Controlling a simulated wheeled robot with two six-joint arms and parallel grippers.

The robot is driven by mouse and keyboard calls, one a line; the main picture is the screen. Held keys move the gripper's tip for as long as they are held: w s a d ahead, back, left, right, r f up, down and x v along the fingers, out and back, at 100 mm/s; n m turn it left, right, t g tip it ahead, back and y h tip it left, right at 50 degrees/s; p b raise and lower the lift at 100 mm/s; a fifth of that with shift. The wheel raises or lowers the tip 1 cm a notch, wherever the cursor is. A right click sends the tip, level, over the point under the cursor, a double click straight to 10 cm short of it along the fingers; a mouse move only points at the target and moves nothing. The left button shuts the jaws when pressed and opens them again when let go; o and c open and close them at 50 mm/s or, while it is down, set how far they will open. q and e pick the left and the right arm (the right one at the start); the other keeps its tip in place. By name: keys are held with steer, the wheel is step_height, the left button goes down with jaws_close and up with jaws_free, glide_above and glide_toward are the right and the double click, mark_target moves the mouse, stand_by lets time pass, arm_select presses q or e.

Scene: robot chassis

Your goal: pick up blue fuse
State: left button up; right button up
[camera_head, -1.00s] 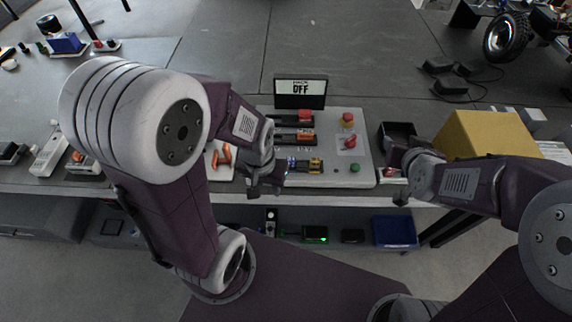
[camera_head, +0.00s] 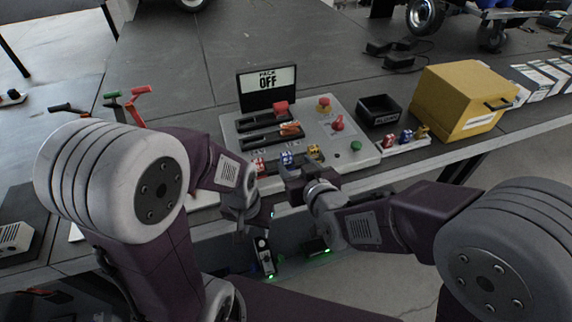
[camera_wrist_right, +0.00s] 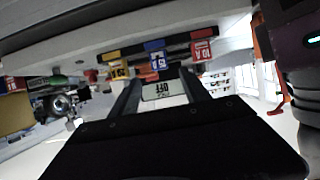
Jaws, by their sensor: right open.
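A blue fuse (camera_head: 287,158) stands in the front row of the grey fuse panel (camera_head: 362,160), between a red fuse (camera_head: 259,165) and a yellow fuse (camera_head: 314,152). The right wrist view also shows the blue fuse (camera_wrist_right: 155,48), with yellow (camera_wrist_right: 113,65) and red (camera_wrist_right: 202,46) beside it. My right gripper (camera_head: 293,179) is open just in front of the panel, its fingers pointing toward the blue fuse without visibly holding it. Another blue fuse (camera_head: 405,137) sits in a small tray on the right. My left gripper (camera_head: 252,218) hangs near the table's front edge; its jaw opening is unclear.
A display reading OFF (camera_head: 267,86) stands behind the panel. A black bin (camera_head: 380,110) and a yellow box (camera_head: 460,100) are to the right. The small tray (camera_head: 410,148) holds red, blue and yellow fuses. Red and green levers (camera_head: 128,100) lie at left.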

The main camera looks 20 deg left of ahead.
mark_target(287, 157)
steer(key=b+x, duration=0.1)
steer(key=x, duration=0.7)
steer(key=shift+w+a+f, duration=0.1)
steer(key=shift+w+f, duration=0.05)
steer(key=shift+f, duration=0.05)
steer(key=shift+c, duration=1.3)
jaws_close()
